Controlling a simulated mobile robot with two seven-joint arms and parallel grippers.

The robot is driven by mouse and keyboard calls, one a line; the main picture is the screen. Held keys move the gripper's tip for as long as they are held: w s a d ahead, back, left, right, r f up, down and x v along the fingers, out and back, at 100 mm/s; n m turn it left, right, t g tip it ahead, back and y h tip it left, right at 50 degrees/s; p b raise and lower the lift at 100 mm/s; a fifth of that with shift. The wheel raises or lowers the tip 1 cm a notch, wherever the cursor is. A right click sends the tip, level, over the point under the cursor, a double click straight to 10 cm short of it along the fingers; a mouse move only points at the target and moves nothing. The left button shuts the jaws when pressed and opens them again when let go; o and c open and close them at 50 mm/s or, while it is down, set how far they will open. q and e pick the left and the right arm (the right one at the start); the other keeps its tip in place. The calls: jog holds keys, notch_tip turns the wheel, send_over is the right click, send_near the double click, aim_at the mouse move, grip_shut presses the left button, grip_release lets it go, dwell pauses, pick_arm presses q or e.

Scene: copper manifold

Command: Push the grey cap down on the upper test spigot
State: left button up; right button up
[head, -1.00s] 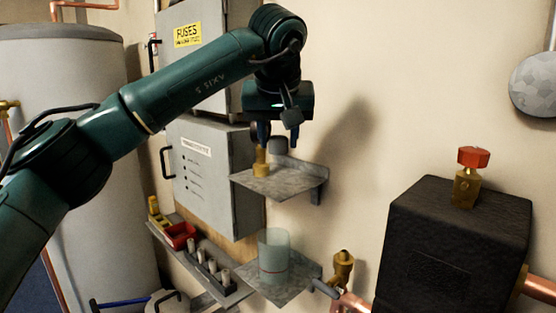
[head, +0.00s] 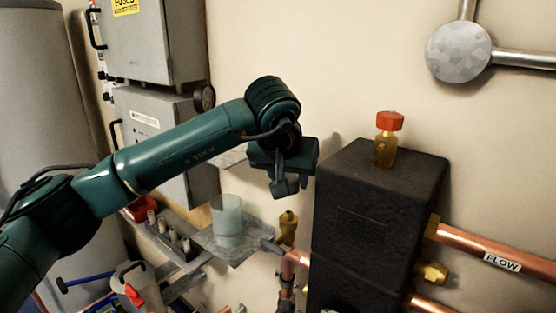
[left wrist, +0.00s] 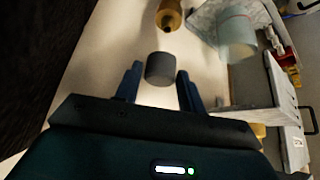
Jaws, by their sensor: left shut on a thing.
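My left gripper (head: 292,190) hangs above the brass spigot (head: 288,226) on the copper pipework, apart from it. In the left wrist view its two blue fingers (left wrist: 159,88) are shut on the grey cap (left wrist: 161,68), a short dark cylinder. The cap is hard to make out in the head view, behind gripper parts. The brass spigot also shows in the left wrist view (left wrist: 168,16), beyond the cap with a clear gap between them. My right gripper is not in view.
A black insulated block (head: 375,215) with a red-topped brass valve (head: 386,140) stands right of the gripper. A glass jar (head: 227,218) stands on a grey shelf (head: 238,252) left of the spigot. Copper pipes (head: 480,250) run at the right.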

aim_at(288, 215)
pick_arm(q)
jog(key=shift+f+b, duration=0.45)
jog(key=shift+f, duration=0.3)
jog(key=shift+f+b, duration=0.85)
jog(key=shift+f, duration=0.7)
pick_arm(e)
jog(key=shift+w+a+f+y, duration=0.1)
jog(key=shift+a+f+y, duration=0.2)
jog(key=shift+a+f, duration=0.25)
pick_arm(q)
jog(key=shift+a, duration=0.1)
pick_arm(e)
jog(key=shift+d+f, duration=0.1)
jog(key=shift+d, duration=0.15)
pick_arm(q)
jog(key=shift+f+b, duration=0.4)
jog(key=shift+b, duration=0.15)
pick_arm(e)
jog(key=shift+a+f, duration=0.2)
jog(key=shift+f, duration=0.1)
pick_arm(q)
jog(key=shift+f+b, duration=0.4)
jog(key=shift+f, duration=0.2)
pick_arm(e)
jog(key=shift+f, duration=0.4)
pick_arm(q)
jog(key=o, duration=1)
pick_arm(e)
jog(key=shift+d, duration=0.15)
